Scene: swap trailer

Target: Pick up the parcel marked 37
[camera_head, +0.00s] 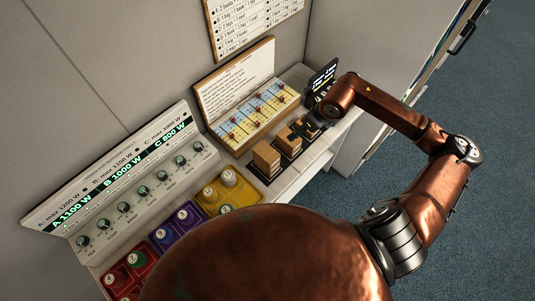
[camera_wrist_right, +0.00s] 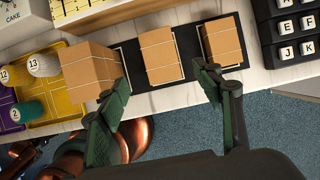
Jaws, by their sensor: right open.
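Three brown cardboard parcels stand in a row on a black mat (camera_wrist_right: 190,37). In the right wrist view they are the left parcel (camera_wrist_right: 90,68), the middle parcel (camera_wrist_right: 160,55) and the right parcel (camera_wrist_right: 222,42). I cannot read a number on any of them, so I cannot tell which is 37. My left gripper is out of view.
A yellow tray (camera_head: 240,187) with numbered cylinders stands beside the parcels, with purple (camera_head: 172,222) and red trays (camera_head: 125,268) further on. A black keypad (camera_wrist_right: 286,30) stands just right of the row. A board with coloured squares (camera_head: 243,122) is behind. Blue floor lies in front.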

